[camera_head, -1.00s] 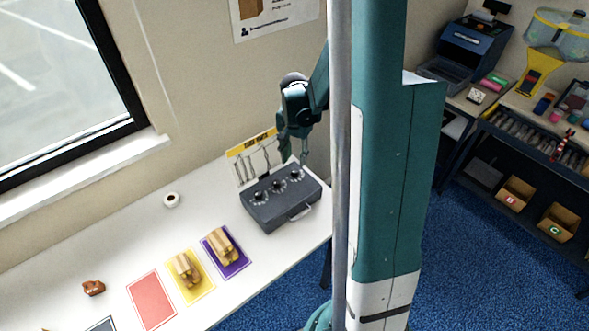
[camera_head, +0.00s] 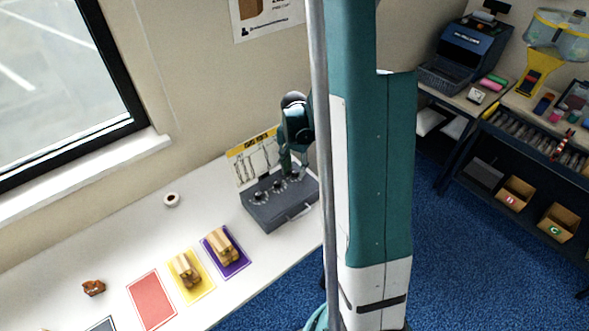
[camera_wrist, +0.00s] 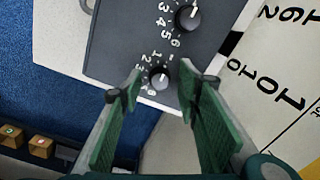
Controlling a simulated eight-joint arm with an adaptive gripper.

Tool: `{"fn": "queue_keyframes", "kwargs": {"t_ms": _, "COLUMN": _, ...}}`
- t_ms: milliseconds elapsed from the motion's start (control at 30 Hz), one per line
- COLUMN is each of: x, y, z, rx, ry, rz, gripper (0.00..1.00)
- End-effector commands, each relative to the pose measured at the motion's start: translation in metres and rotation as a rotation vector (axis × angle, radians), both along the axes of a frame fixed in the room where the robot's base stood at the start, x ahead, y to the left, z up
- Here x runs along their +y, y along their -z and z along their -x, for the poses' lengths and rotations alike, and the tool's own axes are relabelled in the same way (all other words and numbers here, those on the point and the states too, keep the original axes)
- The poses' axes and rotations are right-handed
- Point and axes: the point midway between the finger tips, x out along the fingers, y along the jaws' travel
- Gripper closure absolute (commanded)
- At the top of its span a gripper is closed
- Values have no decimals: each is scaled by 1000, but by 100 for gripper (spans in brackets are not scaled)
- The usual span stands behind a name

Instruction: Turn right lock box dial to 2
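The dark grey lock box (camera_head: 286,213) sits on the white table in the head view, with several dials in a row on its top. My gripper (camera_head: 294,172) is at the box's right end and hides the right dial there. In the wrist view the box (camera_wrist: 118,48) shows two black dials with white numbers. The end dial, which I take as the right dial (camera_wrist: 159,77), appears between the open fingertips of my gripper (camera_wrist: 160,90). A neighbouring dial (camera_wrist: 187,17) is above it. I cannot tell whether the fingers touch the end dial, or which number it points to.
A sign board (camera_head: 253,158) with a yellow top stands behind the box, close to my gripper. A tape roll (camera_head: 171,199) and coloured mats with wooden pieces (camera_head: 222,246) lie left of the box. The table between tape and mats is clear.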

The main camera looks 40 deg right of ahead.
Motion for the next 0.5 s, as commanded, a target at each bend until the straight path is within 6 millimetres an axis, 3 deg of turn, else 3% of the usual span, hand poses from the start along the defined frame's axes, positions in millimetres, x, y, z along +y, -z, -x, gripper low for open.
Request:
{"fn": "queue_keyframes", "kwargs": {"t_ms": 200, "x": 0, "y": 0, "z": 0, "rx": 0, "ry": 0, "rz": 0, "gripper": 68}}
{"fn": "queue_keyframes", "kwargs": {"t_ms": 400, "x": 0, "y": 0, "z": 0, "rx": 0, "ry": 0, "rz": 0, "gripper": 94}}
{"fn": "queue_keyframes", "kwargs": {"t_ms": 500, "x": 0, "y": 0, "z": 0, "rx": 0, "ry": 0, "rz": 0, "gripper": 94}}
